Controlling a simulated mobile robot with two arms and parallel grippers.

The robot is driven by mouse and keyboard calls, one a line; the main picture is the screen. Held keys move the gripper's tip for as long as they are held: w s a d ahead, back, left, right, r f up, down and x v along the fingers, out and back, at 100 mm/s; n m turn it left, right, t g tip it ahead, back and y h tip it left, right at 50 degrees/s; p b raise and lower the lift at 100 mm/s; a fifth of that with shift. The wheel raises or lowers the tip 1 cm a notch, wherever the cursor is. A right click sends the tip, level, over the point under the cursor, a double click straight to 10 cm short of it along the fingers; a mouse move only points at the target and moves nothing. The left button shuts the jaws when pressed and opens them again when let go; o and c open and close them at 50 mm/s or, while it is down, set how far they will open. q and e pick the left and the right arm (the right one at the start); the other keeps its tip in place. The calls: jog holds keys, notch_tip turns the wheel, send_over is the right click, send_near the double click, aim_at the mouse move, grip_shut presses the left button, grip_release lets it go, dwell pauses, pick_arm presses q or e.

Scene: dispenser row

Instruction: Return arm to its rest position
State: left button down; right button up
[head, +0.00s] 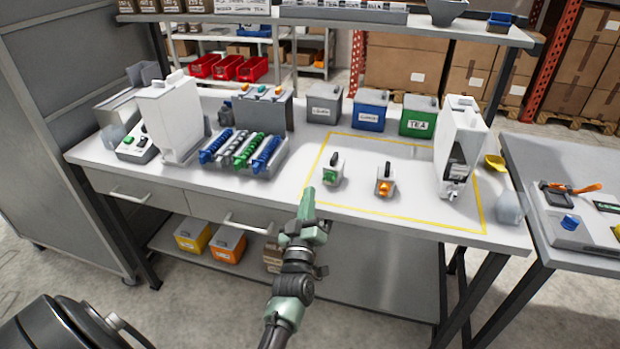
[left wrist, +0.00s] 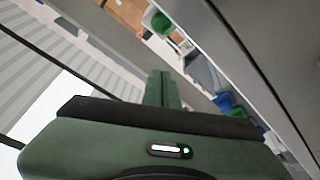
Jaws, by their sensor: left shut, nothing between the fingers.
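My left arm comes up from the bottom middle of the head view. Its green gripper (head: 308,196) points away from me, in front of the workbench's (head: 410,226) edge. The fingers are together with nothing held. In the left wrist view the shut fingers (left wrist: 164,88) stick up beyond the gripper body, with blurred, tilted surroundings behind. The tip overlaps the bench's front edge in the picture; I cannot tell how far it is from it. My right gripper is in neither view.
A yellow outline on the bench holds a small green-fronted dispenser (head: 333,170), an orange one (head: 385,181) and a tall white dispenser (head: 463,140). A rack of coloured rollers (head: 243,153) stands left. A side table (head: 570,210) is at right; a grey cabinet (head: 60,130) at left.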

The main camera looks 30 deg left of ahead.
pick_arm(q)
jog(key=s+d+f+m+g+h, duration=0.2)
jog(key=d+f+m+h, duration=0.15)
jog(key=f, duration=0.75)
jog(key=s+d+f+m+g+h, duration=0.25)
jog(key=d+f, duration=0.25)
jog(key=f, duration=0.6)
jog(key=s+d+f+m+g+h, duration=0.1)
jog(key=s+d+f+g, duration=0.1)
jog(key=s+f, duration=0.45)
jog(key=s+d+f+m+g+h, duration=0.1)
jog(key=s+d+f+m+g, duration=0.15)
jog(key=f, duration=0.65)
jog(key=s+f+m+g+h, duration=0.1)
jog(key=s+f+g, duration=0.1)
jog(key=s+f, duration=0.5)
jog(key=s+f+m+g, duration=0.15)
jog(key=s+f, duration=0.25)
jog(key=s, duration=0.5)
jog(key=s+a+f+m+g, duration=0.1)
jog(key=s+f+g, duration=0.2)
jog(key=s, duration=0.8)
jog(key=s+a+f+m+g, duration=0.1)
jog(key=s+f+g, duration=0.2)
jog(key=s, duration=0.7)
jog(key=shift+s+f, duration=0.4)
jog(key=shift+f, duration=0.05)
